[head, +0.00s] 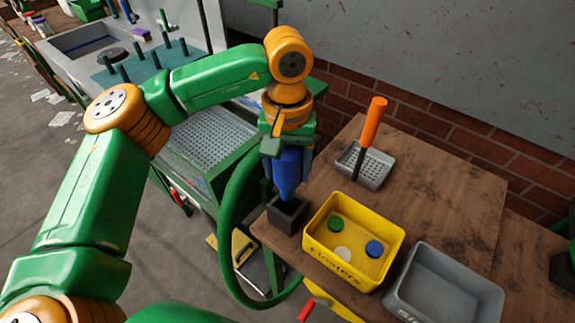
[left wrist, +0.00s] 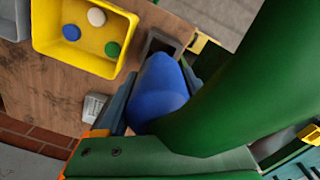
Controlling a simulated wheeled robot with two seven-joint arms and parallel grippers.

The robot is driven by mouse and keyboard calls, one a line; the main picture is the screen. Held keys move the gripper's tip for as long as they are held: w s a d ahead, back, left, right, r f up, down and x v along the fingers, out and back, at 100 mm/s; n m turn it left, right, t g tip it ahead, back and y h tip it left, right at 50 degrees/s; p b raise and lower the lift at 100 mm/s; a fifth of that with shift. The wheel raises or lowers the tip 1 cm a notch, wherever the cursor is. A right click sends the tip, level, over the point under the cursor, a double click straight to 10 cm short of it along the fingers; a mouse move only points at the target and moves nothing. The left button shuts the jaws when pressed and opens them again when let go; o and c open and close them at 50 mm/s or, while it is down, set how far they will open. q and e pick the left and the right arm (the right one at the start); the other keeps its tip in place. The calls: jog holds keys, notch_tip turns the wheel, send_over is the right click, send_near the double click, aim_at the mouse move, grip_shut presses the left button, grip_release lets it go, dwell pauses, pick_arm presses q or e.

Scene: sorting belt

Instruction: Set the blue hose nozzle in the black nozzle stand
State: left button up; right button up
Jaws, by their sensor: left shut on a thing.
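The blue hose nozzle (head: 287,178) points down, roughly upright, between the fingers of my left gripper (head: 288,165), which is shut on it. A green hose (head: 230,220) runs from it and loops down past the table edge. The black nozzle stand (head: 284,218) is a small square holder at the table's left corner. The nozzle's lower end is at the stand's opening; I cannot tell how deep it sits. In the left wrist view the nozzle (left wrist: 158,92) covers part of the stand (left wrist: 164,41). My right gripper is not in view.
A yellow bin (head: 325,245) with green, white and blue discs stands close right of the stand. A grey bin (head: 440,290) is at the front right. A grey perforated holder (head: 365,167) with an orange-handled tool (head: 371,125) stands behind. The table's right part is clear.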

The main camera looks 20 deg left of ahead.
aim_at(288, 197)
pick_arm(q)
jog(key=shift+d, duration=0.1)
dwell(0.3)
jog(key=shift+f+b, duration=1.5)
jog(key=shift+f, duration=0.3)
jog(key=shift+f+b, duration=1.1)
jog(key=shift+f, duration=0.2)
jog(key=shift+f+b, duration=0.65)
jog(key=shift+f, duration=0.1)
jog(key=shift+f+b, duration=0.55)
jog(key=shift+f, duration=0.1)
